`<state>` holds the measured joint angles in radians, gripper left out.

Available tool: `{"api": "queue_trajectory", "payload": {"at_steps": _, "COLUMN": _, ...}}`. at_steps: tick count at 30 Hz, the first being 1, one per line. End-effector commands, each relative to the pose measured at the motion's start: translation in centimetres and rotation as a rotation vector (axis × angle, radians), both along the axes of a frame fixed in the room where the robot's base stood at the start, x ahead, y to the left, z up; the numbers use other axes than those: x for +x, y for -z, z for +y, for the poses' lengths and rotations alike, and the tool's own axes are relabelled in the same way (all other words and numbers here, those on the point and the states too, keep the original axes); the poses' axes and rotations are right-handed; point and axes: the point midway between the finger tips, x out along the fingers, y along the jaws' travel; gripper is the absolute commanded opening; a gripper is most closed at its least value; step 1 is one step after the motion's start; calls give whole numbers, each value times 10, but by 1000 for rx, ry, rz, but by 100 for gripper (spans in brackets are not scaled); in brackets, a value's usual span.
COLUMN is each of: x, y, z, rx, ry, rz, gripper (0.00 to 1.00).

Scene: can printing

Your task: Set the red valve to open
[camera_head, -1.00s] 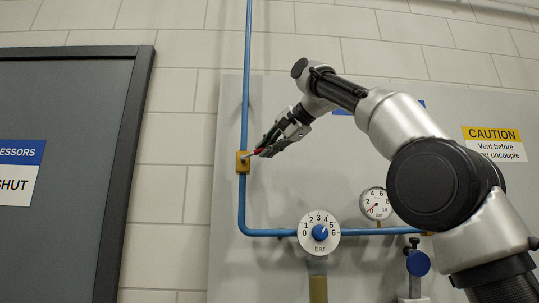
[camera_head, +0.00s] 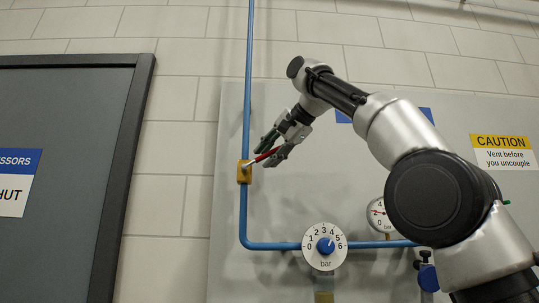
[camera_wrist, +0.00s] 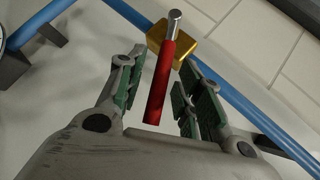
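The red valve lever (camera_head: 268,154), with a bare metal stem, sticks out from a brass valve body (camera_head: 244,173) on the vertical part of the blue pipe. In the head view it points right and slightly up, across the pipe. The wrist view shows the red lever (camera_wrist: 165,80) and the brass body (camera_wrist: 188,45) behind it. My gripper (camera_head: 275,147) is at the lever's free end. In the wrist view its green-padded fingers (camera_wrist: 163,95) are spread on either side of the lever, with a visible gap at each side.
A numbered bar dial (camera_head: 324,246) with a blue knob is at the pipe's lower run. A round gauge (camera_head: 379,213) is partly hidden by my arm. A dark door (camera_head: 75,190) stands left. The panel around the lever is clear.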

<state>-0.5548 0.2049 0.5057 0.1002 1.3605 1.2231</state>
Motion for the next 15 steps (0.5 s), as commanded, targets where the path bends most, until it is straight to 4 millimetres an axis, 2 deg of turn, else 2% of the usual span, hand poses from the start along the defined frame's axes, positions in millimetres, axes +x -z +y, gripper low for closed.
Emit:
{"api": "queue_trajectory", "payload": {"at_steps": 8, "x": -5, "y": -4, "z": -4, "rx": 1, "ry": 0, "rz": -2, "gripper": 35}}
{"api": "queue_trajectory", "payload": {"at_steps": 15, "x": -33, "y": -23, "z": -26, "rx": 2, "ry": 0, "rz": -3, "gripper": 35}}
